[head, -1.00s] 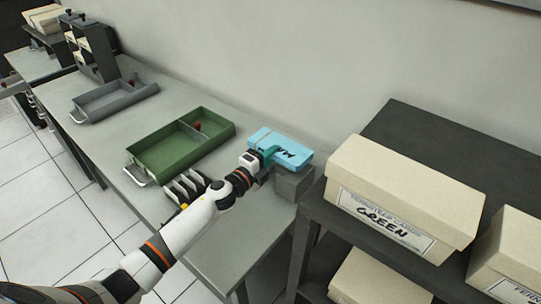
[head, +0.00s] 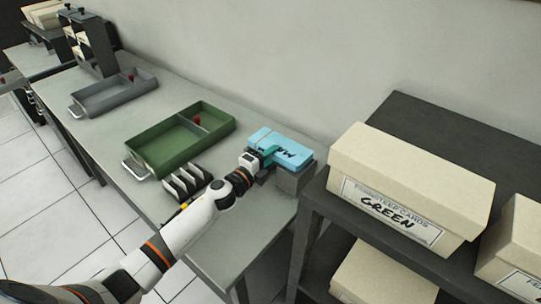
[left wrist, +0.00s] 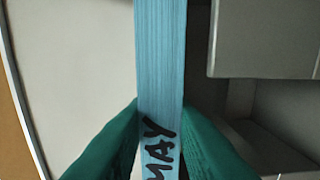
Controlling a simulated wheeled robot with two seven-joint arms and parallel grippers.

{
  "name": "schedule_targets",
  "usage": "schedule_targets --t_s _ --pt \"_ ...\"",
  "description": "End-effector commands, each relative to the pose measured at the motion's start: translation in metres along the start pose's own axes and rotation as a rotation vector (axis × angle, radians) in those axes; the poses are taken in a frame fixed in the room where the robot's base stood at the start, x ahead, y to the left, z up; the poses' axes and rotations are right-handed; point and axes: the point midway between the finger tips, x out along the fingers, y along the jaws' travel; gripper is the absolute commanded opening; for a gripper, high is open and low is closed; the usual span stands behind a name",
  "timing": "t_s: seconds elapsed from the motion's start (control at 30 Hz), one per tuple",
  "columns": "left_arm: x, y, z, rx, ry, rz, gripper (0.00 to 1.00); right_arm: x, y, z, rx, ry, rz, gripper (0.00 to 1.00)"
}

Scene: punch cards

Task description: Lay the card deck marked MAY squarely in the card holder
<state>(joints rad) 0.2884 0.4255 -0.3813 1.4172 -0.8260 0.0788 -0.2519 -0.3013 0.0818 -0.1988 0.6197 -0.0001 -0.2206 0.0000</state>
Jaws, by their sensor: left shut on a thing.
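The light-blue card deck (head: 293,141) marked MAY is at the far right end of the table in the head view. My left gripper (head: 268,155) is shut on it. In the left wrist view its teal fingers clasp the deck's lettered edge (left wrist: 160,70) from both sides. A grey metal box-like piece (head: 294,181), which may be the card holder, stands just below and right of the deck. The deck overlaps it in the head view, and I cannot tell whether they touch. A grey metal block (left wrist: 265,40) shows right of the deck in the wrist view. My right gripper is not in view.
A green tray (head: 150,143) with a divider and a black-and-white slotted rack (head: 187,182) are left of the deck. A grey tray (head: 112,97) is farther back. A dark shelf (head: 400,115) with cream boxes (head: 420,185) stands close on the right; a wall is behind.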

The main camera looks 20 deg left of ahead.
Motion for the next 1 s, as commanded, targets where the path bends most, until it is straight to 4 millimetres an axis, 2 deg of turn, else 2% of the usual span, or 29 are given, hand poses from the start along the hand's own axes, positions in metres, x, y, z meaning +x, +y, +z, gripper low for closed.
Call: schedule_targets --t_s 0.17,0.63,1.0 --pt "0.000 -0.005 0.000 0.000 0.000 0.002 0.00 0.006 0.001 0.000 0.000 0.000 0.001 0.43" --pt "0.000 -0.037 0.000 0.000 0.000 0.002 0.00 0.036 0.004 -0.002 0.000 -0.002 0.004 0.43" --pt "0.000 -0.041 0.000 0.000 0.000 0.002 0.00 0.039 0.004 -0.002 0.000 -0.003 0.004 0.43"
